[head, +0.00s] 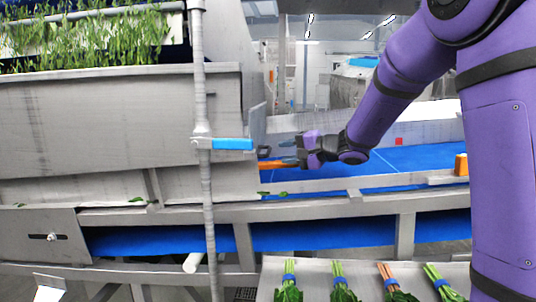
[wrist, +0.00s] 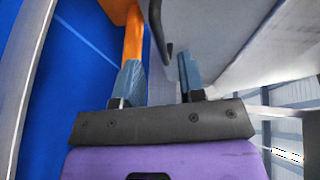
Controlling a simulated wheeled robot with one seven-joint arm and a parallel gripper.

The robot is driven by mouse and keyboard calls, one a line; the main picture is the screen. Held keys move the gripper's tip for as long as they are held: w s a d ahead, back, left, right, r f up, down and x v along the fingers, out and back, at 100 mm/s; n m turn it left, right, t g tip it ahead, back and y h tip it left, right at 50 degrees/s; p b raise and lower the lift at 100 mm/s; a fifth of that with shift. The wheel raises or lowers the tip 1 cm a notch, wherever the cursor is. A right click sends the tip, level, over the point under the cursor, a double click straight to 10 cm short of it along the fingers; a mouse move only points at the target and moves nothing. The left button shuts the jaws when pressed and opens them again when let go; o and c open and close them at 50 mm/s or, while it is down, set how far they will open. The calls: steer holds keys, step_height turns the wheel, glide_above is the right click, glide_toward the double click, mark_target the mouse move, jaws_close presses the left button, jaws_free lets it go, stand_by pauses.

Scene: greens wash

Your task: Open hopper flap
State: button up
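The grey hopper (head: 120,125), heaped with greens, fills the left of the head view. A narrow upright grey panel (head: 257,125) at its right end may be the flap; I cannot tell how far open it is. In the wrist view a dark bar handle (wrist: 158,25) stands on a grey panel (wrist: 215,35), ahead of the gap between my fingers. My gripper (wrist: 158,75) is open, with nothing seen between its fingers. In the head view my gripper (head: 289,160) is right of the hopper, pointing left. An orange bar (wrist: 132,40) runs beyond the left finger; contact is unclear.
A blue belt (head: 415,158) runs below and behind my gripper. A grey upright pole (head: 208,205) with a blue lever (head: 232,144) stands before the hopper. Several tied bunches (head: 340,280) lie on a grey ledge in front. An orange block (head: 461,165) sits at right.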

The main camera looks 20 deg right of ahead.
mark_target(268, 151)
steer(key=x, duration=0.6)
steer(key=shift+w+a, duration=0.15)
jaws_close()
